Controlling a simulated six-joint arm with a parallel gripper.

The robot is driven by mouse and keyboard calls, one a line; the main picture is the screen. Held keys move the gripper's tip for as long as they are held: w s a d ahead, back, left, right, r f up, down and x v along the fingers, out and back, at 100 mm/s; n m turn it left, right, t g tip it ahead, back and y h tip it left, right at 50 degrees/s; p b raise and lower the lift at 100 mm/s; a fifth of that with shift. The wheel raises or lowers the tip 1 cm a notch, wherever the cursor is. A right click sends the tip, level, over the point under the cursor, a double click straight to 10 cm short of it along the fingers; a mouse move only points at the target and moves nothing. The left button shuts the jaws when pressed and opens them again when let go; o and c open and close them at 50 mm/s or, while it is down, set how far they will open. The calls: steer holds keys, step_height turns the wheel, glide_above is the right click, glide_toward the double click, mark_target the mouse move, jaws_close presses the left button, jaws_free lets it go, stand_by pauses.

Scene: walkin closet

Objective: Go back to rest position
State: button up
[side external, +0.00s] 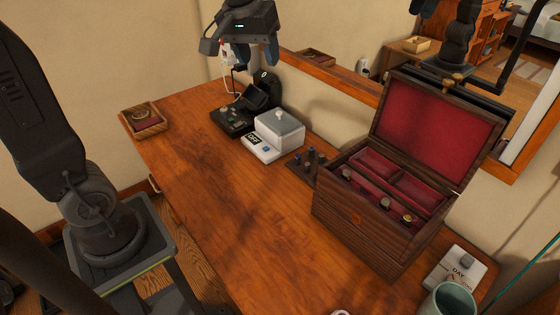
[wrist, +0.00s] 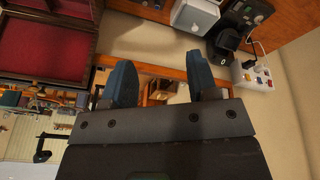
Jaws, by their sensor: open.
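My gripper (side external: 240,50) is in the air above the back of the wooden table (side external: 205,200), near the wall and higher than the things on the table. In the wrist view my gripper (wrist: 162,72) shows its two blue-grey fingers spread apart, with nothing between them. The rest position itself has no mark that I can see.
An open jewelry box (side external: 365,225) with red lining stands at the right. A grey-lidded box (side external: 279,130), a black device (side external: 233,118) and a small wooden tray (side external: 144,121) stand farther back. A teal cup (side external: 447,302) is front right. A mirror lines the wall. The table's middle is clear.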

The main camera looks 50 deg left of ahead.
steer(key=s+d+f+m+t, duration=0.1)
steer(key=s+d+f+m, duration=0.2)
steer(key=s, duration=0.5)
steer(key=s+d+f+m+t, duration=0.1)
steer(key=s+d+f+m, duration=0.1)
steer(key=s, duration=0.7)
steer(key=shift+d+f+m+h, duration=0.3)
steer(key=shift+d+f+m, duration=0.1)
steer(key=shift+w, duration=0.1)
steer(key=shift+c, duration=0.3)
